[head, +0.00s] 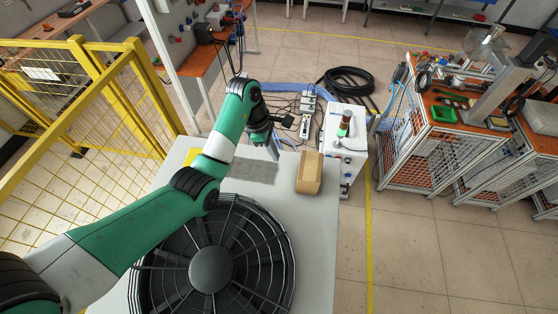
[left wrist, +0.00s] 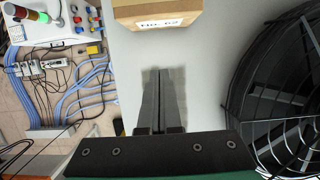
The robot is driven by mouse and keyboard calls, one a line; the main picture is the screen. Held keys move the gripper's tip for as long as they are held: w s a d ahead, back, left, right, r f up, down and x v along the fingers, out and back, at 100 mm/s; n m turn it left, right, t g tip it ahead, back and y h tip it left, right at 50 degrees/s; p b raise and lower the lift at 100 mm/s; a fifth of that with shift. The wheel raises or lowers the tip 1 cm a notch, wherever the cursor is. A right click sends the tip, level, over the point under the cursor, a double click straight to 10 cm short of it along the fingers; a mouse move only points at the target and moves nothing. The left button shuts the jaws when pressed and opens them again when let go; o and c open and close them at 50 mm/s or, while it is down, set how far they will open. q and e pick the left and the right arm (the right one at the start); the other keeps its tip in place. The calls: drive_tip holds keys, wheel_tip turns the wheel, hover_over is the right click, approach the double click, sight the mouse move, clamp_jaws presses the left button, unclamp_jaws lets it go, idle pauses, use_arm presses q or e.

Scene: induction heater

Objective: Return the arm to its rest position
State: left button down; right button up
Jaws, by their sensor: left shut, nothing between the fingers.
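My left arm reaches in from the left in the head view, over the black round fan grille. My left gripper (head: 273,151) points down above the light grey table (head: 318,232), close to a grey patch on its surface. In the left wrist view its two fingers (left wrist: 159,75) are together and empty. A brown cardboard box (head: 309,173) lies to the right of the gripper, apart from it. The box (left wrist: 158,12) with a white label also shows at the top of the left wrist view. My right gripper is not in view.
The black fan grille (head: 262,262) fills the table's front. A white unit with a signal light (head: 345,124) stands beyond the box. Cables (head: 292,100) lie behind the table. A yellow fence (head: 105,80) stands at left. A workbench with a green bin (head: 443,114) is at right.

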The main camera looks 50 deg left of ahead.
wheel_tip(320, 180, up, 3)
drive_tip(key=p, duration=0.2)
drive_tip(key=shift+p, duration=0.35)
